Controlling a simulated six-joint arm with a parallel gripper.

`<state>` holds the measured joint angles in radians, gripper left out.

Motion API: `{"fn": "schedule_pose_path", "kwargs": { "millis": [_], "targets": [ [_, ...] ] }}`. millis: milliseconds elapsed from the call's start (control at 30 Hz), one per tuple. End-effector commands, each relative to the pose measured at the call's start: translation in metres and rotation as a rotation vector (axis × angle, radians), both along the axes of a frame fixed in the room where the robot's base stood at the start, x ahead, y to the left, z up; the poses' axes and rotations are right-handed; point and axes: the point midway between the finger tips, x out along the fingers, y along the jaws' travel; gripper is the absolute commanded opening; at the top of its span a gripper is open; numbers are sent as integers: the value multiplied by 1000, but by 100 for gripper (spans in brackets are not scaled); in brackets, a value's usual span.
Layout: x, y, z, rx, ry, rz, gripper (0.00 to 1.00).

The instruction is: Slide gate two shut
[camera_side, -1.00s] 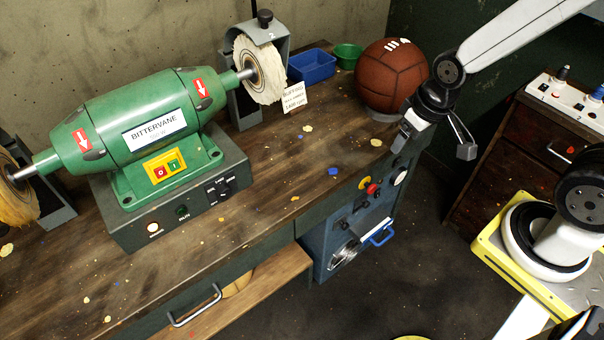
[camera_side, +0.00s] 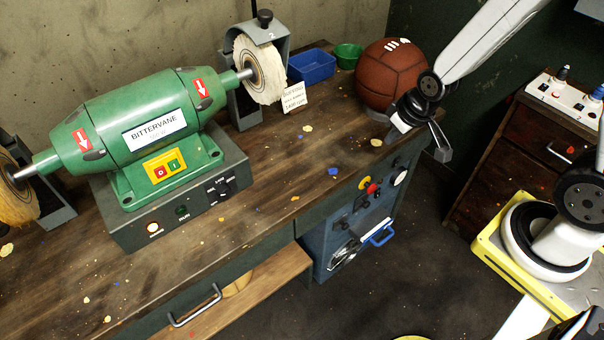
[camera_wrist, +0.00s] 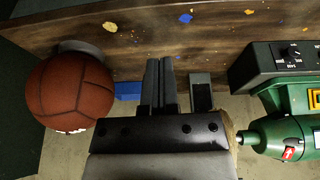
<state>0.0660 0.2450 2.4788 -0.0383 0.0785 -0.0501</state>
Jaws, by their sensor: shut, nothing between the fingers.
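A grey hood (camera_side: 283,52) marked "2" stands over the right-hand buffing wheel (camera_side: 262,72) of the green machine. A black knob (camera_side: 263,17) on a thin rod rises from its top. I take this to be gate two; how far its slide is open cannot be told. My gripper (camera_side: 398,124) is by the front of the brown ball, well to the right of the hood. In the wrist view my gripper (camera_wrist: 160,68) has its two dark fingers together with nothing between them. The gate knob cannot be made out there.
The brown leather ball (camera_side: 392,75) sits on the bench and also shows in the wrist view (camera_wrist: 68,92). A blue bin (camera_side: 312,66), a green bowl (camera_side: 348,55) and a sign card (camera_side: 294,97) lie between ball and hood. The bench front (camera_side: 250,225) is mostly clear.

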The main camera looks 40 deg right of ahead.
Motion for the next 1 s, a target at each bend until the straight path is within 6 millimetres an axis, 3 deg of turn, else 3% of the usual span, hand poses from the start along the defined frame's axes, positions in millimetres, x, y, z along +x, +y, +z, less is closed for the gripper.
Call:
{"fn": "schedule_pose_path", "kwargs": {
  "millis": [500, 1000],
  "targets": [
    [46, -38, -89, -42, -167, 32, 0],
    [49, -64, -174, -70, -331, 53, 0]
  ]
}}
